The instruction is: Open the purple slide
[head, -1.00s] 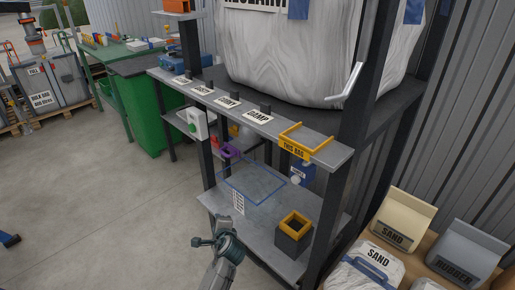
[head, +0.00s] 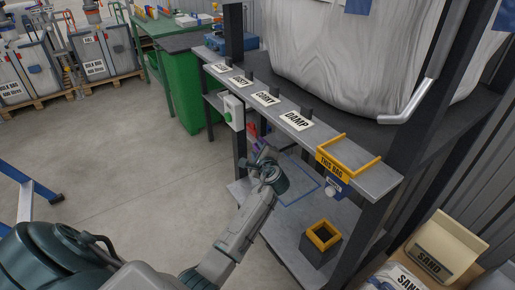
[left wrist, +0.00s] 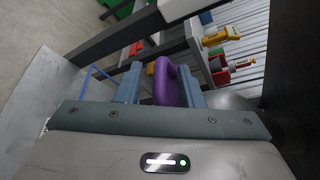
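The purple slide's looped handle (left wrist: 165,85) shows in the left wrist view between the two blue-grey fingers of my left gripper (left wrist: 160,84). The fingers stand apart, with a clear gap on the left of the handle; the right finger is close to it, and I cannot tell whether they touch. In the head view only a small purple bit (head: 261,144) shows behind my left gripper (head: 266,160), which hides most of the slide. My right gripper is not in view.
A shelf front with label cards (head: 266,98) and a yellow "THIS BAG" frame (head: 334,162) runs above. A black box with a yellow rim (head: 320,242) stands on the lower shelf, near a blue outline (head: 304,196).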

